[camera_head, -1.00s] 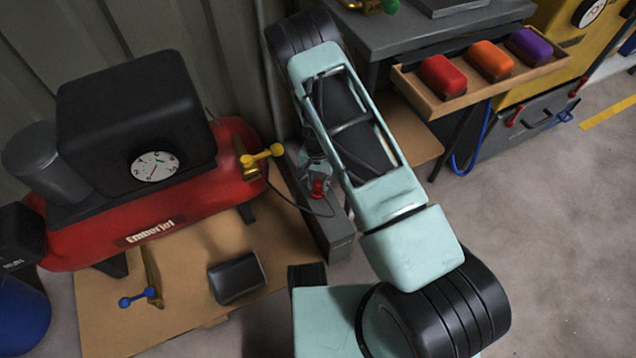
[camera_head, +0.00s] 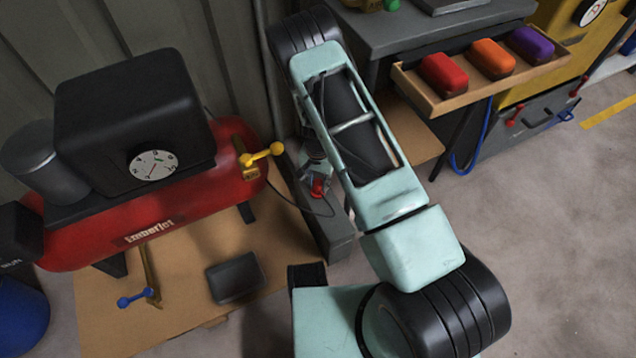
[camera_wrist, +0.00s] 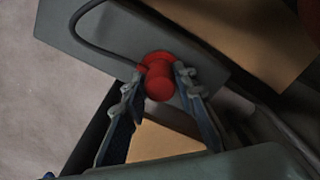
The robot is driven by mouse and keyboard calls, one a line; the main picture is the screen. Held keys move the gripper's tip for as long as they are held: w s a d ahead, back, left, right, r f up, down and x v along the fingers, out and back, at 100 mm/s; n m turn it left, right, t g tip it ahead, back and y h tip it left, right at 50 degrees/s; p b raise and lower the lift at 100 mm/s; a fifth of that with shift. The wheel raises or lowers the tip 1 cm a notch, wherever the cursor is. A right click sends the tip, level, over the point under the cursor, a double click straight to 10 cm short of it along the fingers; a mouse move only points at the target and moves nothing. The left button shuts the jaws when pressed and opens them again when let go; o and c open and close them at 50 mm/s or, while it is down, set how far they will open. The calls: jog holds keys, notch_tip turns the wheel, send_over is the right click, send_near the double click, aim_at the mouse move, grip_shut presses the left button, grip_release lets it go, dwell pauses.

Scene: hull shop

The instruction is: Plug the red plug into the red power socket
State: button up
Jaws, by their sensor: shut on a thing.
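The red plug (camera_wrist: 159,83) is between the fingers of my gripper (camera_wrist: 160,74) in the wrist view, with a dark cable curving away to the left. A wider red round part (camera_wrist: 157,59) shows just behind it, against the grey box face (camera_wrist: 90,35). I cannot tell whether this part is the red power socket or the plug's own rim, nor whether the plug is seated. In the head view the red plug (camera_head: 318,188) shows small at my gripper (camera_head: 317,178), above the long grey box (camera_head: 333,234). My arm hides part of this area.
A red compressor (camera_head: 190,215) with a yellow valve handle (camera_head: 262,154) stands left on a brown board (camera_head: 195,297). A grey bench (camera_head: 440,30) and a wooden tray (camera_head: 470,93) with red, orange and purple blocks are at the right. Open floor lies at the lower right.

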jog(key=shift+f+b, duration=0.3)
jog(key=shift+f, duration=0.1)
jog(key=o, duration=1.1)
jog(key=shift+o, duration=0.2)
jog(key=shift+r, duration=0.1)
notch_tip(320, 180, up, 12)
